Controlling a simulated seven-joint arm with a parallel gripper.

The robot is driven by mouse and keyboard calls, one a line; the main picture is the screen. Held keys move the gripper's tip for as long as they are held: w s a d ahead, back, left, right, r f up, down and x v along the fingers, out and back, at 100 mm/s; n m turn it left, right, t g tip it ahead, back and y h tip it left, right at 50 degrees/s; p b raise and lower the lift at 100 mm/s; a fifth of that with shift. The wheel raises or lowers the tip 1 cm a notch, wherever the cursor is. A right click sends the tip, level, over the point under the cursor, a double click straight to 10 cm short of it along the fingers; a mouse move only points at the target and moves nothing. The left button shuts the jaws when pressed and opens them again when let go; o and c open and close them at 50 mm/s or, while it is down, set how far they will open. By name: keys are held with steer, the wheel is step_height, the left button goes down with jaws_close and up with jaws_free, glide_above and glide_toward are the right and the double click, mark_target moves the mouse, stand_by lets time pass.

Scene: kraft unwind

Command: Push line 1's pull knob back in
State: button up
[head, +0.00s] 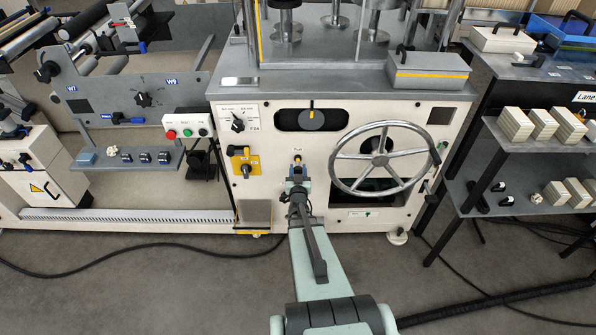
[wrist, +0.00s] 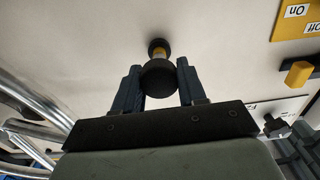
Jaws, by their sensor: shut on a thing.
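In the wrist view the knob (wrist: 158,76) has a round black head, and a yellow band of stem shows between the head and a black collar at the panel. My gripper (wrist: 157,72) has its two blue fingers on either side of the black head, shut on it. In the head view my gripper (head: 297,179) is just below the knob and partly hides it.
A spoked metal handwheel (head: 381,157) stands close on the right. A yellow rotary switch (head: 244,162) is to the left, and a black dial window (head: 311,119) is above. A black cable (head: 150,247) lies on the floor. The panel directly around the knob is clear.

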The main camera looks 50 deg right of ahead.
mark_target(298, 164)
jaws_close()
steer(key=x, duration=0.3)
steer(key=shift+w+d, duration=0.2)
steer(key=o, duration=0.6)
jaws_free()
steer(key=v, duration=1.3)
steer(key=shift+s+a, duration=0.25)
steer(key=shift+s, duration=0.05)
